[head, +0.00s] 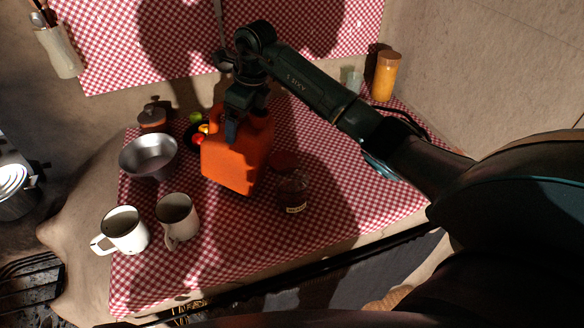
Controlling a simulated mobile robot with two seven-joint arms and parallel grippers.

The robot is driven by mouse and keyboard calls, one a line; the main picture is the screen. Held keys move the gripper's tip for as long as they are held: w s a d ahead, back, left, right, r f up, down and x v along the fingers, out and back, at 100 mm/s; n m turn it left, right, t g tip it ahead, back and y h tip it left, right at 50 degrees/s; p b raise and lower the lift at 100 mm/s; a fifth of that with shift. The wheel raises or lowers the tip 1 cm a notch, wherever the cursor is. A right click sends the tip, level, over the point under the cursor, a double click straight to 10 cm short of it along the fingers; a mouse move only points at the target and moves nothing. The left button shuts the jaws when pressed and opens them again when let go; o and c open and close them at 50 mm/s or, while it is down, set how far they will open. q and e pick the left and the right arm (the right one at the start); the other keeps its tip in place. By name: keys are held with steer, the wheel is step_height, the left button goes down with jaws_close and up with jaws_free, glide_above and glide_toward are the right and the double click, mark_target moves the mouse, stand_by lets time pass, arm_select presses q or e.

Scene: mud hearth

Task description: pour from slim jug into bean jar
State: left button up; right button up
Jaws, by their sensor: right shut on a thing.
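The slim jug appears to be the orange, boxy can-like jug (232,166) near the middle of the checked cloth in the head view. My right gripper (233,128) reaches down over its top and is shut on it. The jug looks slightly tilted; I cannot tell whether its base touches the cloth. The bean jar appears to be the small dark glass jar (293,192) with a pale label, standing just right of the jug and apart from it. Its contents are too dark to make out. My left gripper is not in view.
A lidded brown pot (152,120) stands behind the bowl. An amber canister (385,76) stands at the back right. The cloth right of the jar is clear.

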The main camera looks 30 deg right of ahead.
mark_target(269, 137)
steer(key=shift+s+d+t+y, duration=0.6)
steer(key=shift+s+t+y, duration=0.2)
steer(key=shift+t, duration=0.5)
steer(key=shift+s+d+f+t+y, duration=0.3)
steer(key=shift+s+f+t+y, duration=0.1)
steer(key=shift+f+t, duration=0.1)
steer(key=shift+s+d+f+t+y, duration=0.1)
steer(key=shift+s+f+t+y, duration=0.05)
steer(key=shift+f+t+y, duration=0.4)
steer(key=shift+s+d+f+t+y, duration=0.1)
steer(key=shift+f+t+y, duration=0.25)
steer(key=shift+f+t, duration=0.35)
steer(key=shift+f+t+b, duration=0.35)
steer(key=shift+f, duration=0.2)
steer(key=shift+f+y+b, duration=0.3)
steer(key=shift+y+b, duration=0.1)
steer(key=shift+b, duration=0.55)
steer(key=shift+r+t, duration=0.3)
steer(key=shift+r, duration=0.05)
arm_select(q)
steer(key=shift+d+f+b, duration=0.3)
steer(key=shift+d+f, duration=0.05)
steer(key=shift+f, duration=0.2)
arm_select(e)
steer(key=shift+f, duration=0.1)
